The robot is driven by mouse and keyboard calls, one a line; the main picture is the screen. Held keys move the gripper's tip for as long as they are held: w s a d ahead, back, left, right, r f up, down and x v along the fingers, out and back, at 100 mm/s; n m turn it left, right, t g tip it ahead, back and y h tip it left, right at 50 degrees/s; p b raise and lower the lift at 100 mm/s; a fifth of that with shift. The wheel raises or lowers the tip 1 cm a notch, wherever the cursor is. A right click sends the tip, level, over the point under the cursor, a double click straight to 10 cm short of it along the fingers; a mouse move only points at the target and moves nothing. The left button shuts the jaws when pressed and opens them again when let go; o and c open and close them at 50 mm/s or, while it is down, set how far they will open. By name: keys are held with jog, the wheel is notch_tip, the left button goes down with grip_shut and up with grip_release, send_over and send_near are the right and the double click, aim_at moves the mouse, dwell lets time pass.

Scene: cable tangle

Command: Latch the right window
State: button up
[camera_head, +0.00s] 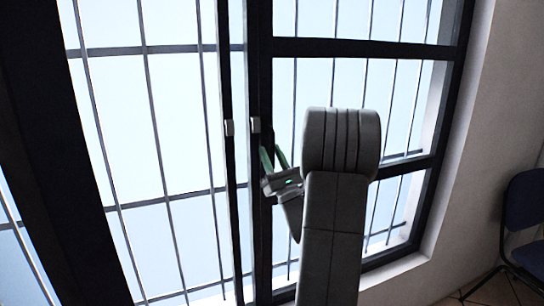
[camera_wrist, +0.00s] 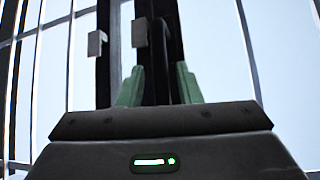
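The right window (camera_head: 360,48) has a dark frame with panes and stands at a slight angle beside the left window (camera_head: 140,50). A small grey latch piece (camera_head: 255,124) sits on the right window's left upright, and it also shows in the wrist view (camera_wrist: 140,32). A matching grey piece (camera_head: 229,127) is on the neighbouring upright to the left. My gripper (camera_head: 272,149), with green fingers, is just below and right of the right latch piece. In the wrist view its fingers (camera_wrist: 160,68) are apart, with a dark upright showing between them. Whether they touch it is unclear.
Thin bars and horizontal rails run behind the glass. A pale wall (camera_head: 490,120) and sill lie to the right, and a dark blue chair (camera_head: 525,205) stands at the right edge. A thick dark frame post (camera_head: 55,150) is at the left.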

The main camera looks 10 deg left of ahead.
jog(key=shift+f, duration=0.15)
jog(key=b+v, duration=0.2)
jog(key=v, duration=1.1)
jog(key=shift+s+d+b, duration=0.2)
jog(key=shift+d+b, duration=0.05)
jog(key=shift+b, duration=0.1)
jog(key=p+x, duration=0.2)
jog(key=x, duration=1.1)
jog(key=shift+w+a+r+p, duration=0.2)
jog(key=shift+a+p, duration=0.05)
jog(key=shift+p, duration=0.15)
jog(key=shift+n+g+y, duration=0.3)
jog(key=shift+w+d, duration=0.1)
jog(key=shift+d, duration=0.05)
jog(key=shift+f, duration=0.1)
